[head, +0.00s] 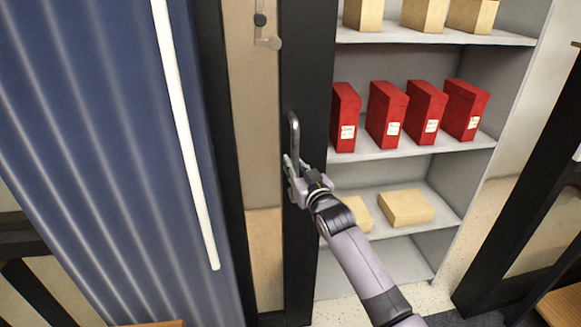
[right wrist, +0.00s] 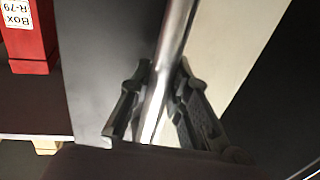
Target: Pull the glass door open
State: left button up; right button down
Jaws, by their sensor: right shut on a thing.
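The glass door has a black frame (head: 302,75) and a narrow pane (head: 252,110) in the head view. Its upright metal handle (head: 293,130) is on the black stile. My right gripper (head: 291,166) is at the lower part of the handle, its arm coming from the lower right. In the right wrist view the handle (right wrist: 174,40) runs between the two fingers of my right gripper (right wrist: 160,95), which is shut on it. I cannot tell how far the door is open. My left gripper is not in view.
A grey shelf unit (head: 400,155) right of the door stile holds several red boxes (head: 387,115) and tan boxes (head: 393,207). A blue curtain (head: 90,130) with a white rod (head: 185,130) is at left. Another black frame (head: 520,190) stands at right.

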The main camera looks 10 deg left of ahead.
jog(key=c, duration=2)
grip_release()
jog(key=shift+w+d, duration=0.1)
jog(key=shift+d, duration=0.2)
jog(key=shift+o, duration=2.6)
jog(key=shift+a, duration=0.2)
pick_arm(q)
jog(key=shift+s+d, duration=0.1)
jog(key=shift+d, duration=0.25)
pick_arm(e)
jog(key=v, duration=1.2)
